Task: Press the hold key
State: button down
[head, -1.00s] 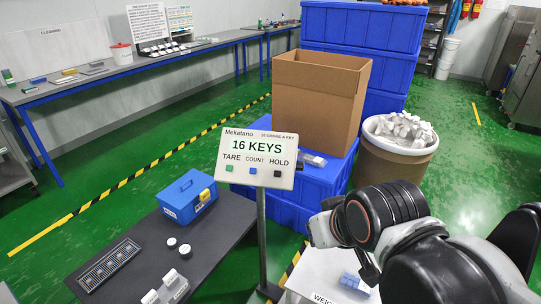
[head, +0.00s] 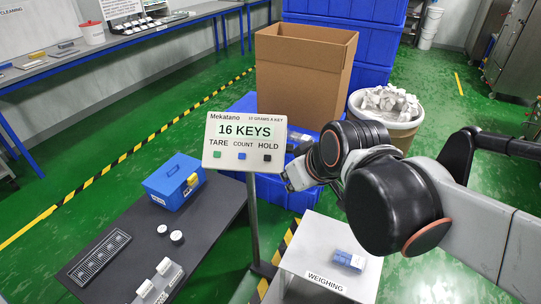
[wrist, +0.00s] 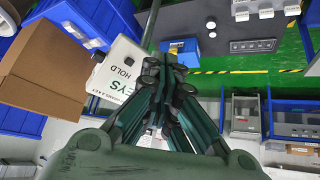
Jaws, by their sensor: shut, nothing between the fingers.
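The scale's display panel (head: 242,145) stands on a thin post and reads "16 KEYS". Along its lower edge are a green key (head: 217,155) under TARE, a blue key (head: 242,156) under COUNT and the black hold key (head: 267,157) under HOLD. My gripper (head: 289,182) is to the right of and a little below the hold key, apart from it in the picture. In the wrist view my gripper's fingers (wrist: 166,62) are together and empty, beside the HOLD end of the panel (wrist: 112,75).
A weighing platform (head: 305,275) with blue pieces (head: 349,261) on it stands below my arm. A cardboard box (head: 303,75) and blue crates stand behind the panel. A dark table (head: 130,235) with a blue toolbox (head: 174,182) is to the left.

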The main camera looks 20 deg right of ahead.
aim_at(267, 158)
jog(key=w+a+f+n+y+p, duration=0.1)
jog(key=w+n, duration=0.3)
jog(key=w, duration=0.4)
jog(key=w+a+f+n+y+p, duration=0.1)
jog(key=w+f+n+y+p, duration=0.2)
jog(key=w, duration=0.6)
jog(key=shift+n+y+p, duration=0.6)
jog(key=shift+n+p, duration=0.2)
jog(key=shift+n, duration=0.5)
jog(key=shift+d+f, duration=0.1)
jog(key=shift+f, duration=0.05)
jog(key=shift+w+d+f+b, duration=0.4)
jog(key=shift+w+f+b, duration=0.4)
jog(key=shift+w+f, duration=0.2)
jog(key=shift+w+d+f+b, duration=0.45)
jog(key=shift+w+f+b, duration=0.45)
jog(key=shift+f, duration=0.1)
jog(key=shift+w+d+f+b, duration=0.4)
jog(key=shift+w+f+b, duration=0.35)
jog(key=shift+w+f, duration=0.25)
jog(key=shift+f, duration=0.15)
jog(key=shift+w+d+f+b, duration=0.1)
jog(key=shift+w+f+b, duration=0.1)
jog(key=shift+b, duration=0.1)
